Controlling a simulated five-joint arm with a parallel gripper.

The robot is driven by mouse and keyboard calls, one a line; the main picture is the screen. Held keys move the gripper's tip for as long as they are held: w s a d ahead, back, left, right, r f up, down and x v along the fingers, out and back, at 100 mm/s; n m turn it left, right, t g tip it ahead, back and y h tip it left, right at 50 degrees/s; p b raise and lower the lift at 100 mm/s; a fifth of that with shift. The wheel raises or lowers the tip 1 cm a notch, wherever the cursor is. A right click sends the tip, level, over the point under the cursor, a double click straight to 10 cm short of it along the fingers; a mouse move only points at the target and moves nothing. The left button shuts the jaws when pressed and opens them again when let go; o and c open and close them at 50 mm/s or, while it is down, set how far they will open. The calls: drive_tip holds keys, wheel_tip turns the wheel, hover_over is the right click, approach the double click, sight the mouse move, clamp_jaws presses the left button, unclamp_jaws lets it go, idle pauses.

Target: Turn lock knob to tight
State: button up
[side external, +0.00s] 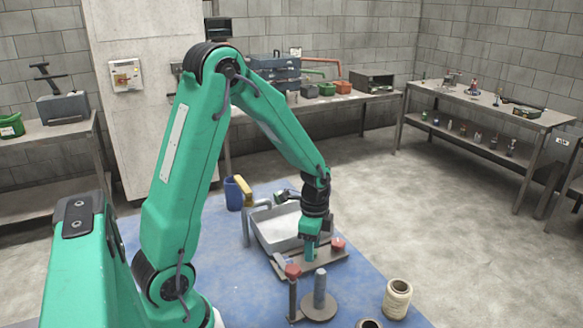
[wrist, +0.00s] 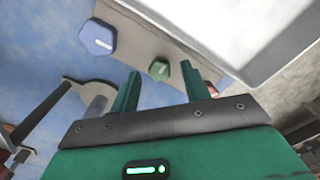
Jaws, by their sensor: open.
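In the wrist view, a green hexagonal knob (wrist: 159,69) with a small pale mark sits on a grey plate (wrist: 150,45). A larger blue hexagonal knob (wrist: 98,37) with a white label is on the same plate, to its left. I cannot tell which one is the lock knob. My gripper (wrist: 161,66) is open, and the green knob shows between its fingertips; contact cannot be judged. In the side view, my gripper (side external: 311,252) points down over the flat plate (side external: 285,266), beside a red-topped knob (side external: 338,243). The gripper hides part of the plate there.
A grey tray (side external: 262,238) stands just behind the plate. A blue cup (side external: 233,193) stands behind left. Blue mat (side external: 365,270) is clear at right.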

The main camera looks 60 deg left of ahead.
drive_tip(key=shift+r, duration=3.6)
drive_tip(key=shift+r, duration=0.1)
drive_tip(key=s+d+r+n+t, duration=0.5)
drive_tip(key=s+d+r+n, duration=0.4)
drive_tip(key=s+r, duration=0.3)
drive_tip(key=shift+s+d+r+t, duration=0.3)
drive_tip(key=shift+d+r, duration=0.1)
drive_tip(key=shift+r, duration=0.1)
drive_tip(key=shift+c, duration=0.5)
drive_tip(key=shift+a, duration=0.1)
